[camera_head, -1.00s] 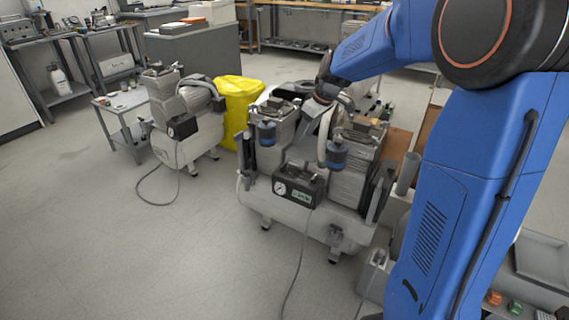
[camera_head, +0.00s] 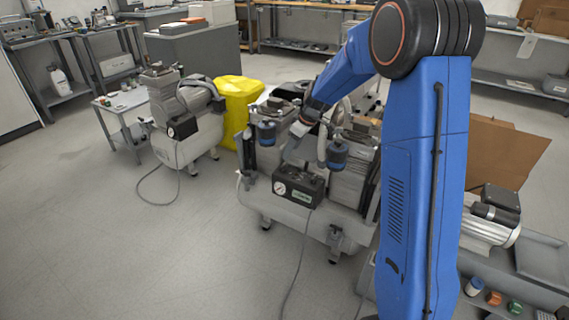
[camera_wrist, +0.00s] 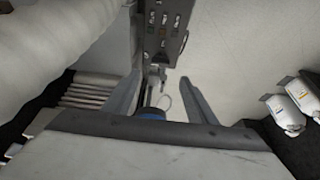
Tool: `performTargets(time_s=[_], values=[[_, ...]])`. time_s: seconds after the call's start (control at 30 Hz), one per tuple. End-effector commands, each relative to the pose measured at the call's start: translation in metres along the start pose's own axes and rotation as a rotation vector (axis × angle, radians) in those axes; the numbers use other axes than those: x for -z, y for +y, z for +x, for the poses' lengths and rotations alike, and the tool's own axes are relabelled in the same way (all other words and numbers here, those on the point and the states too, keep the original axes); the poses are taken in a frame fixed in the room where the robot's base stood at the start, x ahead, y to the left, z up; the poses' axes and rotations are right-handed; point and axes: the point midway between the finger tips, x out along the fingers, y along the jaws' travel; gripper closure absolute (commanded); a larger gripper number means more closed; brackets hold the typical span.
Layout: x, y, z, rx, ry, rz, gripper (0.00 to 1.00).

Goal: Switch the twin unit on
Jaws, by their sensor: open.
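The twin unit is the compressor with two ribbed heads on a white tank (camera_head: 287,213), in the middle of the head view. Its black control box (camera_head: 300,187) sits on the tank's front, with a round gauge (camera_head: 280,188) and a green label. My gripper (camera_head: 291,154) points down just above and behind the box, between the two heads. In the wrist view my gripper (camera_wrist: 163,88) has its fingers apart with nothing held between them. The dark control box (camera_wrist: 166,28) shows beyond the fingertips. I cannot make out the switch or its position.
Blue filter bowls (camera_head: 337,154) (camera_head: 267,133) flank my gripper closely. A single-head compressor (camera_head: 186,125) stands to the left, beside a yellow bin (camera_head: 238,100). A cable runs from the box across the floor. The floor at front left is clear.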

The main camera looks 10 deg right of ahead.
Motion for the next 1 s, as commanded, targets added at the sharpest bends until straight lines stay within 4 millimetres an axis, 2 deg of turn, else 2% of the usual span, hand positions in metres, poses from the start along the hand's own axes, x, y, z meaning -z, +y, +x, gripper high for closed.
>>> performTargets(time_s=[0.3, 0.5, 0.7, 0.97, 1.0], values=[[-0.001, -0.001, 0.057, 0.003, -0.003, 0.0, 0.48], [-0.001, -0.001, 0.08, 0.001, -0.002, 0.0, 0.48], [-0.001, 0.0, 0.09, 0.001, -0.001, 0.0, 0.48], [0.0, 0.0, 0.091, 0.0, -0.001, 0.0, 0.48], [0.0, 0.0, 0.091, 0.0, -0.001, 0.0, 0.56]])
